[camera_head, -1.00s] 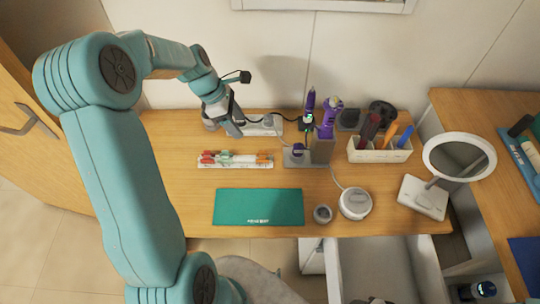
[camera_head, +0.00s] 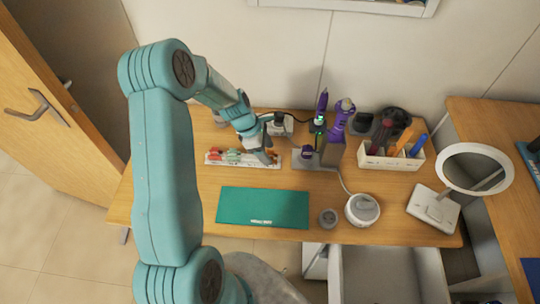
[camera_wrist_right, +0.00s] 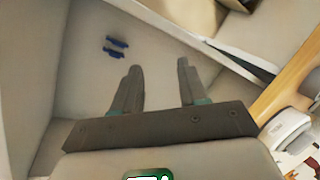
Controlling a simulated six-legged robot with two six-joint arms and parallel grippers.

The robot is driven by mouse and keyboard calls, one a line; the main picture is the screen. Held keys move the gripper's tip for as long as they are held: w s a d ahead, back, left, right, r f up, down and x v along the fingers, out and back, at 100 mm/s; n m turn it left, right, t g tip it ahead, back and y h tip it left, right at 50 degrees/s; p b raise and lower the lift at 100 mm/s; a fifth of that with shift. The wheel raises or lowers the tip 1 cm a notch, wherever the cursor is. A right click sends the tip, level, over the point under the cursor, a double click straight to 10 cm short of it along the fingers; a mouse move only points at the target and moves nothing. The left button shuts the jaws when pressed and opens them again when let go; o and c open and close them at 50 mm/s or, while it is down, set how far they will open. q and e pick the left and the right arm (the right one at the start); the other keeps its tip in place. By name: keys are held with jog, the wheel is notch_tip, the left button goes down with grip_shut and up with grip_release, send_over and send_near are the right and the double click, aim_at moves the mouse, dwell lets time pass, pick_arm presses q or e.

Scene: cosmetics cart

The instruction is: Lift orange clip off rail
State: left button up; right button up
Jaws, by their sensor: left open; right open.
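The white rail (camera_head: 215,160) lies on the wooden table with several red, green and orange clips on it. The orange clips are at its right end, largely covered by my left gripper (camera_head: 268,158) in the head view. That gripper points down at the rail's right end with its jaws open. Whether its fingers touch or straddle an orange clip cannot be told. My right gripper (camera_wrist_right: 159,67) is open and empty in the right wrist view, away from the rail.
A green mat (camera_head: 262,207) lies in front of the rail. A grey stand (camera_head: 331,153) with purple tools is to the right, beside a white organizer (camera_head: 375,161), a round white device (camera_head: 362,209) and a mirror (camera_head: 474,168). Dark blue pieces (camera_wrist_right: 116,47) lie below my right gripper.

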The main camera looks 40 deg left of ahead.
aim_at(269, 153)
pick_arm(q)
jog(key=x, duration=0.2)
jog(key=shift+w+d+f, duration=0.15)
jog(key=shift+f, duration=0.2)
jog(key=shift+w+f, duration=0.15)
jog(key=shift+f, duration=0.2)
jog(key=shift+r, duration=0.1)
jog(key=shift+c, duration=1.2)
grip_shut()
